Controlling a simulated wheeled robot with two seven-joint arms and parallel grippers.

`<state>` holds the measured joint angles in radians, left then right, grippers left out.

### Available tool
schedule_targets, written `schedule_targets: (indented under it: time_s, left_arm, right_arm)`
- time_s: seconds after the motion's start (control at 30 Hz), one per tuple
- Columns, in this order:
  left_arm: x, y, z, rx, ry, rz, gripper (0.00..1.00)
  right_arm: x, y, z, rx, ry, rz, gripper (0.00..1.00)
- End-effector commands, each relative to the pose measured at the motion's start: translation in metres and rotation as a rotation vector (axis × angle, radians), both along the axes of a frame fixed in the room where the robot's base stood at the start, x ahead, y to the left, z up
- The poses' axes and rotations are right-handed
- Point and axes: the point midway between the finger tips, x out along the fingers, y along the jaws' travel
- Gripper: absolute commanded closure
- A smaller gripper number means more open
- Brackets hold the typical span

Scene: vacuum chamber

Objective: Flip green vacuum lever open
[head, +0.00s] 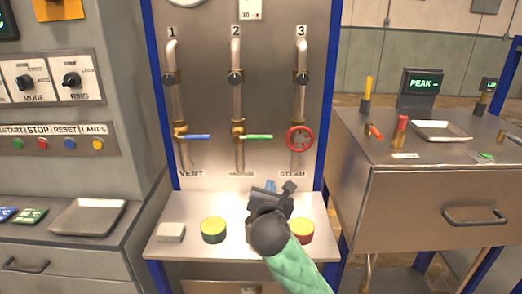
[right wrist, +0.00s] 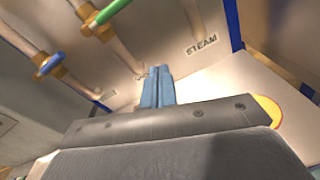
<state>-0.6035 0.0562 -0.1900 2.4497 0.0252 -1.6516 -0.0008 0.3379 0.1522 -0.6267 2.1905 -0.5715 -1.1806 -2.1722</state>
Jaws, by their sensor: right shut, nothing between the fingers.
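The green lever (head: 259,137) sits on the brass valve of pipe 2 and points sideways to the right. In the right wrist view the green lever (right wrist: 113,11) shows at the upper left, apart from my fingers. My right gripper (head: 270,185) is below and slightly right of the lever, over the panel's shelf. Its blue fingers (right wrist: 157,88) are shut together with nothing between them. My left gripper is in neither view.
A blue lever (head: 199,137) is on pipe 1 and a red wheel (head: 300,139) on pipe 3. A steel cart (head: 440,200) stands at right.

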Motion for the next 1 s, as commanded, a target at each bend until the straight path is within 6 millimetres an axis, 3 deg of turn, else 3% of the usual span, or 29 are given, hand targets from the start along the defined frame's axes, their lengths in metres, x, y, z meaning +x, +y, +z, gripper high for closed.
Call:
schedule_targets:
  time_s: [0.1, 0.3, 0.77, 1.0]
  left_arm:
    - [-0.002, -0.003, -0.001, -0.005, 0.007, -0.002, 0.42]
    - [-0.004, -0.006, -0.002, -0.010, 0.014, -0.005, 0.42]
    - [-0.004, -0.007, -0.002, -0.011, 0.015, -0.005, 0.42]
    - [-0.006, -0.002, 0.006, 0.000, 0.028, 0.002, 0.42]
  right_arm:
    - [0.008, 0.012, 0.024, -0.132, -0.059, 0.016, 1.00]
    - [0.014, 0.024, 0.048, -0.276, -0.120, 0.026, 1.00]
    - [0.016, 0.026, 0.053, -0.309, -0.134, 0.027, 1.00]
    - [0.037, 0.026, 0.056, -0.308, -0.133, 0.026, 1.00]
